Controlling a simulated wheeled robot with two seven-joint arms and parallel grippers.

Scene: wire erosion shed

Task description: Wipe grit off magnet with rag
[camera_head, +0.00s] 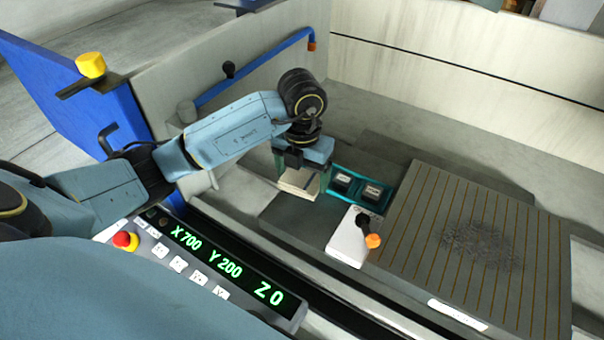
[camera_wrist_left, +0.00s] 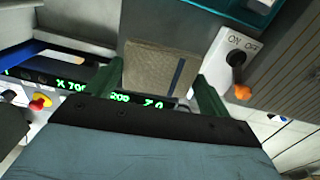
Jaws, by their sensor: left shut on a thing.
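The magnet (camera_head: 420,240) is a wide grey plate with thin brown stripes at the right of the head view. A dark patch of grit (camera_head: 482,246) lies on its middle and right part. In the left wrist view the rag (camera_wrist_left: 150,72) shows a blue stripe, between the green fingers of the gripper (camera_wrist_left: 160,82). The rag is apart from the grit. My right gripper is not in view.
A white ON/OFF switch box (camera_head: 347,240) with an orange-tipped lever stands at the magnet's left edge. The teal tray (camera_head: 333,188) holds dark blocks. A control panel (camera_head: 215,262) with green digits lies in front. A blue pipe (camera_head: 255,68) runs behind my arm.

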